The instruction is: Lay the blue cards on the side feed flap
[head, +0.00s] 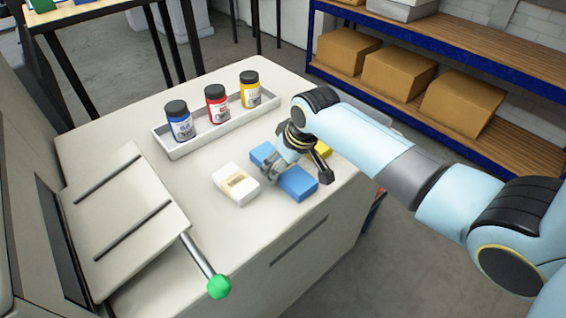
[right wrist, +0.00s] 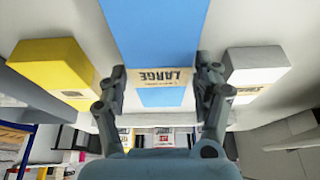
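The blue cards (head: 298,183) are a pack with a pale band reading "LARGE", lying flat on the pale worktop. In the head view their middle is hidden by my right gripper (head: 296,176). The right wrist view shows the blue cards (right wrist: 158,32) between the two fingers of my right gripper (right wrist: 161,84). The fingers are spread on either side of the pack, and I see no clear grip on it. The side feed flap (head: 150,200), a pale plate with two dark rails, is at the left. My left gripper is out of view.
A white pack (head: 231,178) lies left of the blue cards and a yellow pack (head: 322,147) right of them. A white tray (head: 212,142) with blue, red and yellow bottles stands behind. A green-knobbed lever (head: 217,286) sticks out beside the flap. Bare worktop lies between flap and packs.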

